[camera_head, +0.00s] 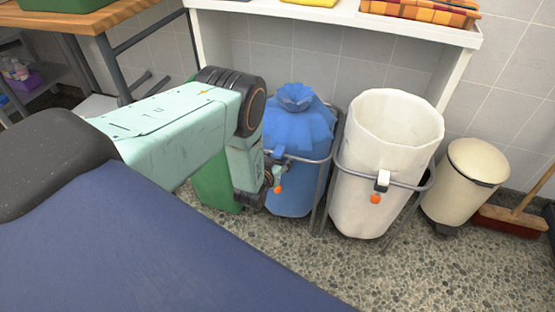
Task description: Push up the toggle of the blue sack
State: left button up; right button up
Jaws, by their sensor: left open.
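The blue sack (305,130) stands in a grey metal ring stand in the middle of the head view, its top gathered into a knot-like bunch. Its orange toggle (278,189) hangs at the front left, below the ring. My left gripper (274,180) is open right beside the toggle, at the sack's front left. My arm and wrist hide the sack's left side and part of the gripper's fingers. I cannot tell whether a finger touches the toggle. My right gripper is out of view.
A white sack (382,150) with its own orange toggle (375,198) stands open in a stand to the right. Farther right are a cream pedal bin (463,185) and a broom (512,220). A green container (213,185) is behind my arm. A white shelf (340,20) overhangs the sacks.

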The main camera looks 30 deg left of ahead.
pick_arm(q)
jog(key=shift+s+r, duration=0.1)
jog(key=v, duration=1.1)
jog(key=shift+s+d, duration=0.15)
jog(key=shift+s, duration=0.25)
jog(key=shift+r, duration=0.1)
dwell(0.6)
